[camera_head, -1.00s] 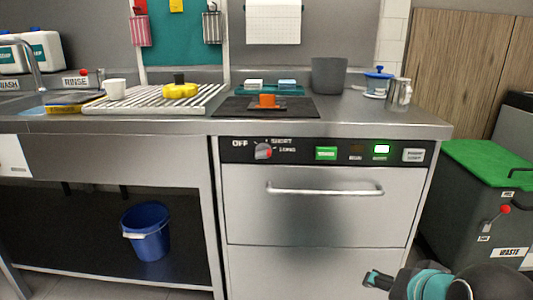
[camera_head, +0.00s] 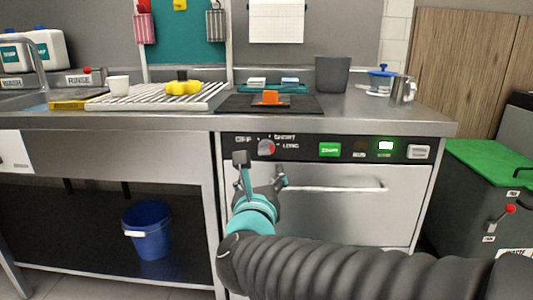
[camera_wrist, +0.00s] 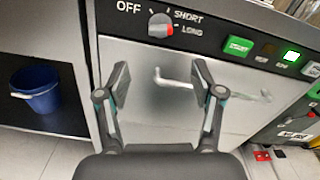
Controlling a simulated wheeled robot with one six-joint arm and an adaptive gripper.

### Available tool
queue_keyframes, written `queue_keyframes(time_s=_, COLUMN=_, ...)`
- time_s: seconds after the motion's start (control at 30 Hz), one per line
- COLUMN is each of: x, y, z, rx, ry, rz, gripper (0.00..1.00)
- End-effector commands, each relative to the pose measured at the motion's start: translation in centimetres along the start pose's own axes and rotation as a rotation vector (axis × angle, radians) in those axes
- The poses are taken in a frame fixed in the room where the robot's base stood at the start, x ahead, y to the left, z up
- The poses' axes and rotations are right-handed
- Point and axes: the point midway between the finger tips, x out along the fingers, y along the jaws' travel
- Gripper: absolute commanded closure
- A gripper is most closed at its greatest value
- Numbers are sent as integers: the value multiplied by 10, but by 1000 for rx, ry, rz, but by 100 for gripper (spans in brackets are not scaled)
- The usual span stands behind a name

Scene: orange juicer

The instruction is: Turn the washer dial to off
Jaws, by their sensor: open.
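The washer dial (camera_head: 266,147) is a round grey knob on the black panel of the washer (camera_head: 330,215). OFF, SHORT and LONG are printed around it. In the wrist view the dial (camera_wrist: 159,24) shows its red mark at the lower right, on the side of LONG. My gripper (camera_head: 261,166) is open and empty, in front of the washer just below the dial. In the wrist view its two fingers (camera_wrist: 159,78) stand apart, with the dial beyond and above them. No contact with the dial shows.
The door handle (camera_head: 335,188) sticks out below the panel, close to my gripper. Right of the dial are a green button (camera_head: 330,149) and a lit green lamp (camera_head: 385,146). A blue bucket (camera_head: 147,230) stands under the counter at the left.

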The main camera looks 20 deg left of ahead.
Motion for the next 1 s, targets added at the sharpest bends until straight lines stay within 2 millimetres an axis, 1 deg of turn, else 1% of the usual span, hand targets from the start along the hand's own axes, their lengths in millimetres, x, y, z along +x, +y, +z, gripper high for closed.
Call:
queue_keyframes(time_s=0.17, x=22, y=-1, z=0, rx=0, ry=3, rz=-4, gripper=33)
queue_keyframes(time_s=0.5, x=86, y=-1, z=0, rx=-3, ry=2, rz=-2, gripper=33)
queue_keyframes(time_s=0.7, x=116, y=-1, z=0, rx=-2, ry=2, rz=-1, gripper=33)
queue_keyframes(time_s=0.83, x=128, y=-1, z=0, rx=-2, ry=1, rz=-1, gripper=33)
queue_keyframes(time_s=1.0, x=134, y=-1, z=0, rx=-1, ry=0, rz=0, gripper=33)
